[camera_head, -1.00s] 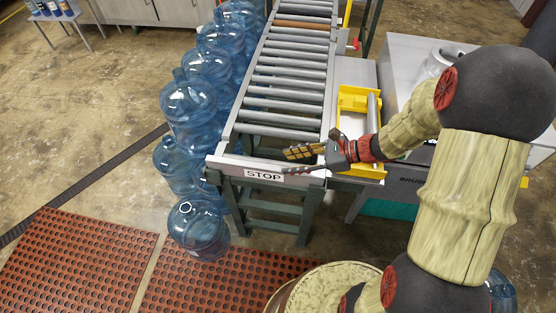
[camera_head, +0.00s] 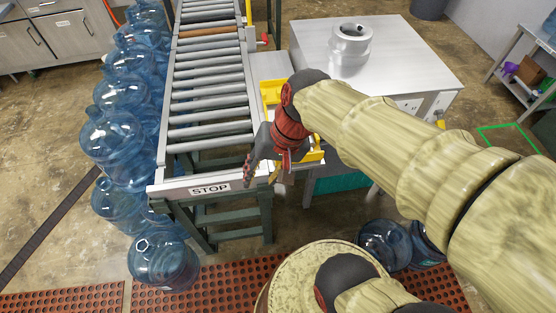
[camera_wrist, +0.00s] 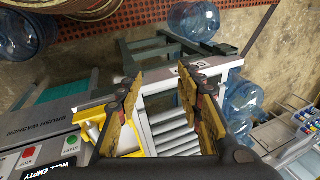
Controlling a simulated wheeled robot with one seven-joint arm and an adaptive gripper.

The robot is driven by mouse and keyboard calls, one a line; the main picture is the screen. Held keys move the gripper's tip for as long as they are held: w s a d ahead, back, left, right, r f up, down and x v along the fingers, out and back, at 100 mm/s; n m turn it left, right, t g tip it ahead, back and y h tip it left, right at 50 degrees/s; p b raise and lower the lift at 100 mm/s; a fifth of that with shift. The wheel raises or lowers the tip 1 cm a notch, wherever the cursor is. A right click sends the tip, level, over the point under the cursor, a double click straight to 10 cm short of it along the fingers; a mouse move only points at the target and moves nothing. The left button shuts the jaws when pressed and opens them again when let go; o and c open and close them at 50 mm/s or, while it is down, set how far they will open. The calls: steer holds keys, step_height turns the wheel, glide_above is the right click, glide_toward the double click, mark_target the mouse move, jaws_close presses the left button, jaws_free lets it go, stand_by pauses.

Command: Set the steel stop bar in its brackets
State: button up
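My gripper (camera_head: 261,180) points down beside the near right corner of the roller conveyor. In the wrist view its two fingers (camera_wrist: 160,82) stand wide apart with nothing between them. The yellow holder (camera_head: 270,92) sits right of the conveyor, partly covered by my arm; it also shows in the wrist view (camera_wrist: 88,132). I cannot make out the steel stop bar now; my arm may hide it in the holder. The end plate marked STOP (camera_head: 210,190) crosses the conveyor's near end. Its brackets are too small to tell.
Blue water jugs (camera_head: 110,135) line the conveyor's left side, and one stands before its near end (camera_head: 163,262). A grey brush washer cabinet (camera_head: 410,75) with a pale jug-like piece (camera_head: 350,45) stands at right. Two more jugs (camera_head: 384,243) stand below my arm.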

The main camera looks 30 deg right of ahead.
steer(key=s+d+r+n+t+h, duration=0.2)
steer(key=d+r+n+t+h, duration=0.1)
steer(key=r+n, duration=0.2)
steer(key=shift+s+r, duration=0.2)
steer(key=shift+r, duration=0.3)
